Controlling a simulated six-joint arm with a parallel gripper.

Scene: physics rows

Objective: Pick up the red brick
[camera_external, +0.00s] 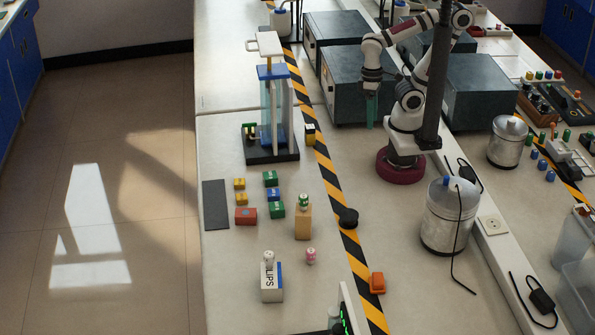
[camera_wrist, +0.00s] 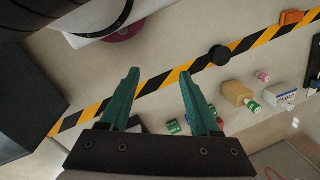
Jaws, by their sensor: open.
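The red brick (camera_external: 246,216) lies on the white table in the external view, left of the striped tape, among small green, blue and yellow blocks. My gripper (camera_external: 371,112) hangs with its teal fingers pointing down, well behind and to the right of the brick, and apart from it. In the wrist view my gripper (camera_wrist: 160,88) has its two fingers spread with nothing between them but table and tape. In that view the right finger covers part of the block group, and I cannot clearly make out the red brick.
A wooden block (camera_external: 303,222) with a green-white item on top stands right of the brick. A white box (camera_external: 272,289) and an orange block (camera_external: 377,282) are nearer. A glass-sided stand (camera_external: 272,155) rises behind the blocks. A dark pad (camera_external: 215,204) lies left.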

